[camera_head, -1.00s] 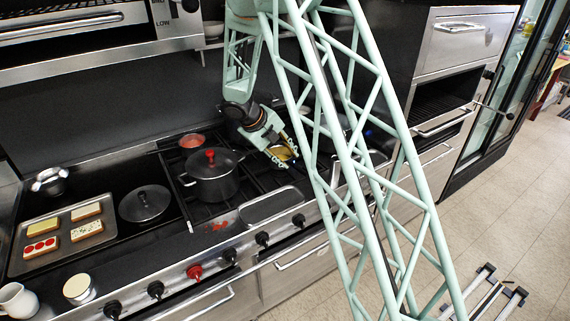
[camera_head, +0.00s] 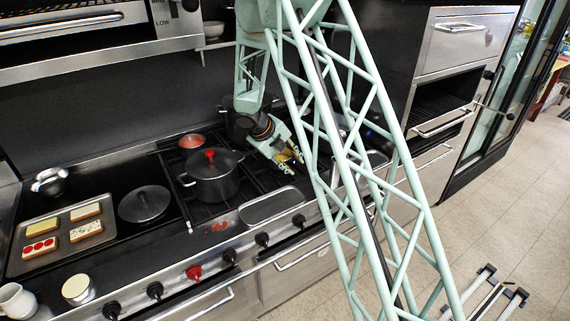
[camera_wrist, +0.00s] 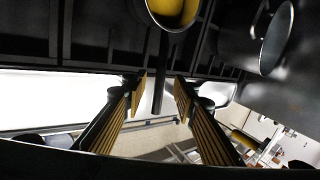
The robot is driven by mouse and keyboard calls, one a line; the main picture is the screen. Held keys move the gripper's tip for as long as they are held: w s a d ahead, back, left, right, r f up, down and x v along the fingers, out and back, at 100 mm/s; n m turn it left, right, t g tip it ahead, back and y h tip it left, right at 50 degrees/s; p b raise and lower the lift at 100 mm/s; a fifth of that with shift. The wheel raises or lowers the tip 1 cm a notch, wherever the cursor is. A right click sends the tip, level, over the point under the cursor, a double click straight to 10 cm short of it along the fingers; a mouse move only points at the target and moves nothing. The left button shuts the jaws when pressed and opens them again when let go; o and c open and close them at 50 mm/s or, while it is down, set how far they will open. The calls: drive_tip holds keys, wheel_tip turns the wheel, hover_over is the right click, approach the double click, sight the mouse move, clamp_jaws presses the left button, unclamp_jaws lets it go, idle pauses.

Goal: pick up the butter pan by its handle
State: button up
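The butter pan (camera_wrist: 173,12) shows at the top edge of the wrist view, a dark round pan with yellow butter inside, partly cut off. Its dark handle (camera_wrist: 158,75) points down in the picture and lies between my two fingers. My gripper (camera_wrist: 160,90) is open, with ribbed yellow-brown pads on both sides of the handle and a visible gap on each side. In the head view my gripper (camera_head: 286,158) is low over the right part of the stove; it and my arm hide most of the pan there.
A lidded dark pot with a red knob (camera_head: 212,175) stands left of my gripper. A dark pot (camera_wrist: 268,40) shows at the right in the wrist view. A round dark lid (camera_head: 144,204) and a tray of toasts (camera_head: 66,240) lie farther left. Knobs line the stove front.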

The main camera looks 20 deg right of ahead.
sight(297, 167)
drive_tip(key=shift+x, duration=2.5)
drive_tip(key=shift+c, duration=0.2)
drive_tip(key=shift+w+r, duration=0.1)
clamp_jaws()
